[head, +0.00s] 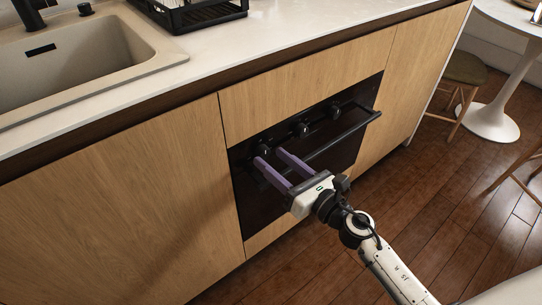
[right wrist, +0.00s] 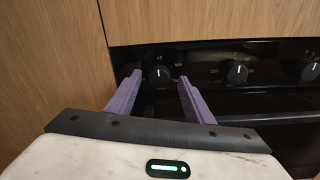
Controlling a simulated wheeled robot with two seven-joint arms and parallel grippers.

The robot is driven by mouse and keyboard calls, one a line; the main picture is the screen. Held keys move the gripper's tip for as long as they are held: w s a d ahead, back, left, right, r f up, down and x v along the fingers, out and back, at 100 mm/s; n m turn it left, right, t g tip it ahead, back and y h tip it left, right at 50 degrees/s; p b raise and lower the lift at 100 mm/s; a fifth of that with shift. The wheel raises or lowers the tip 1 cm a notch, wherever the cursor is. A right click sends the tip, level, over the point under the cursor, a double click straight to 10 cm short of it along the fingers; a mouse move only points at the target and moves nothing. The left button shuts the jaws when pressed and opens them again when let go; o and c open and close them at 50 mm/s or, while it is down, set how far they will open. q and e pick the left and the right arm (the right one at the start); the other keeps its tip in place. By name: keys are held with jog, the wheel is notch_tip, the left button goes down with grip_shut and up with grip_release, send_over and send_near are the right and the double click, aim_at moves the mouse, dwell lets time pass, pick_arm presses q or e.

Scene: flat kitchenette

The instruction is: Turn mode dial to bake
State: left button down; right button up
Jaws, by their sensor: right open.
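The black built-in oven (head: 262,200) has a row of three dark knobs on its top panel. The left knob (right wrist: 158,75) has a white pointer mark pointing roughly up. The middle knob (right wrist: 237,72) and right knob (right wrist: 311,70) stand to its right. My right gripper (head: 268,156), with purple fingers, is open at the left knob. In the right wrist view its fingertips (right wrist: 160,76) frame that knob, one on each side; contact is not visible. My left gripper is not in view.
The oven's bar handle (head: 335,138) sticks out below the knobs, close to my right fingers. Wooden cabinet fronts (head: 120,220) flank the oven. A pale counter (head: 230,50) with a sink (head: 75,65) and black rack lies above. The floor on the right is open before a stool (head: 465,70).

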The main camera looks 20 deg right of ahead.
jog(key=shift+x, duration=0.85)
jog(key=c, duration=1)
jog(key=shift+c, duration=0.2)
